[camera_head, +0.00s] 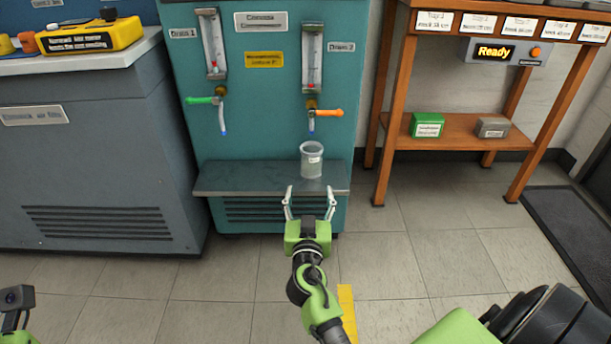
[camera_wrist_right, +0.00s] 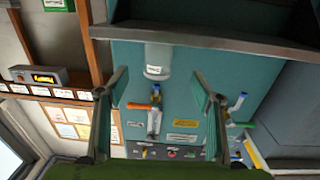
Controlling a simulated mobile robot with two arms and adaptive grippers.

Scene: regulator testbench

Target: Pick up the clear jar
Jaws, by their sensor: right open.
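The clear jar (camera_head: 311,163) stands upright on the grey metal shelf (camera_head: 225,179) of the teal bench, below the orange-handled tap. It has a small white label, and it also shows in the right wrist view (camera_wrist_right: 158,58), upside down. My right gripper (camera_head: 310,190) is open and empty, in front of the shelf and just short of the jar. In the right wrist view its fingers (camera_wrist_right: 161,76) are spread to either side with the jar between and beyond them. Of my left arm, only a small part shows at the lower left; its fingers are not visible.
Above the jar are the orange-handled tap (camera_head: 325,113) and a gauge tube (camera_head: 312,60); a green-handled tap (camera_head: 205,101) is to the left. A wooden rack (camera_head: 460,130) stands right, a grey cabinet (camera_head: 95,160) left. The shelf left of the jar is clear.

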